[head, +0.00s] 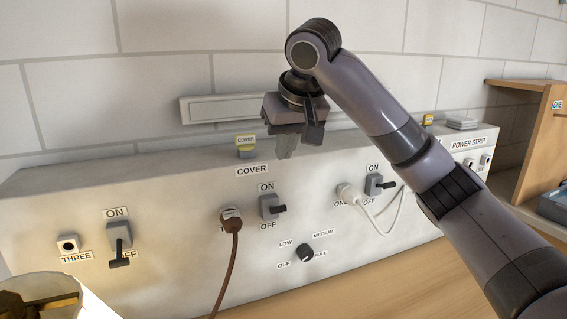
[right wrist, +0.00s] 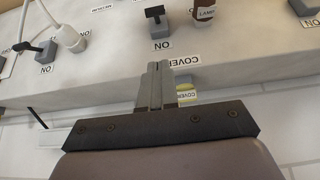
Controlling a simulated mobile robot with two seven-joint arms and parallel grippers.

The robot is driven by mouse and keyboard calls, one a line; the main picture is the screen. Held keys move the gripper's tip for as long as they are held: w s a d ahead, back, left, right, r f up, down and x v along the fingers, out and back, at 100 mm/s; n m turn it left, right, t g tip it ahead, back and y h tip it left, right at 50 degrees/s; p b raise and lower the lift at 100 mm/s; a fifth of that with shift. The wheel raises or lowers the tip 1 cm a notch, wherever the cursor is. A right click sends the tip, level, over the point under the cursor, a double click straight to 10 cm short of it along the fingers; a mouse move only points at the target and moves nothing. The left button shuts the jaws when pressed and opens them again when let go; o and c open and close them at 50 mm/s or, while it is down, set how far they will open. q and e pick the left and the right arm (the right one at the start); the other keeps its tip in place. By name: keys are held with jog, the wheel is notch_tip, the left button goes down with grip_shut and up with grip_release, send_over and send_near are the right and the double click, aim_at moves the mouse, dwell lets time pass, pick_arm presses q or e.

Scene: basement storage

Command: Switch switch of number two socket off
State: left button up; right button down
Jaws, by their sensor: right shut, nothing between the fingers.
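The middle switch (head: 269,207) is a grey block with a dark lever between the ON and OFF labels. Its lever sticks out sideways to the right in the head view, unlike the down-pointing lever of the switch by socket three. Beside it on the left is the socket with a brown plug (head: 231,214); its label is mostly covered. My right gripper (head: 286,153) is shut and empty, above and behind the switch, near the panel's top edge. In the right wrist view the same switch (right wrist: 160,29) lies beyond my closed fingertips (right wrist: 157,66), apart from them.
The switch of socket three (head: 119,238) is at left. A white plug (head: 347,192) and another switch (head: 374,184) are at right. A dial (head: 305,254) sits below. A wooden shelf (head: 534,135) is at far right.

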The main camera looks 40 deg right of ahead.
send_over(279, 211)
jog(key=w, duration=0.1)
jog(key=f, duration=0.7)
jog(key=shift+d+f+p, duration=0.2)
jog(key=shift+f+p, duration=0.15)
jog(key=shift+s+a+f, duration=0.1)
jog(key=shift+s+f, duration=0.05)
jog(key=shift+f, duration=0.45)
jog(key=shift+s+f, duration=0.15)
jog(key=shift+f, duration=0.45)
pick_arm(q)
jog(key=shift+r, duration=0.3)
pick_arm(e)
jog(key=shift+s+a+f, duration=0.1)
jog(key=shift+s+f, duration=0.05)
jog(key=shift+f, duration=0.5)
